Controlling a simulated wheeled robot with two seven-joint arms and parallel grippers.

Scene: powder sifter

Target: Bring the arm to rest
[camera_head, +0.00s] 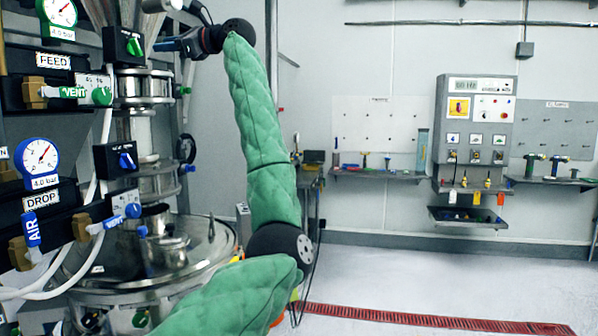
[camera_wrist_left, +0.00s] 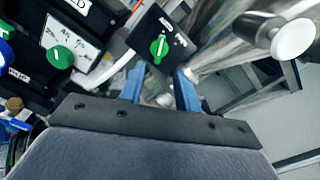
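My left arm, in green padding, reaches up through the middle of the head view. My left gripper (camera_head: 163,44) is at the upper left and points left towards a black switch box (camera_head: 120,47) with a green knob (camera_head: 134,47). In the left wrist view my left gripper (camera_wrist_left: 160,85) has its two blue fingers apart with nothing between them. The green knob (camera_wrist_left: 158,46) shows beyond the fingertips, apart from them. My right gripper is not in view.
The steel sifter column (camera_head: 145,85) and vessel lid (camera_head: 205,262) stand close by at the left. Panels marked FEED, VENT, DROP and AIR line the left edge. A grey wall cabinet (camera_head: 475,125) and tool shelves (camera_head: 375,173) are far right. The floor (camera_head: 420,280) at right is clear.

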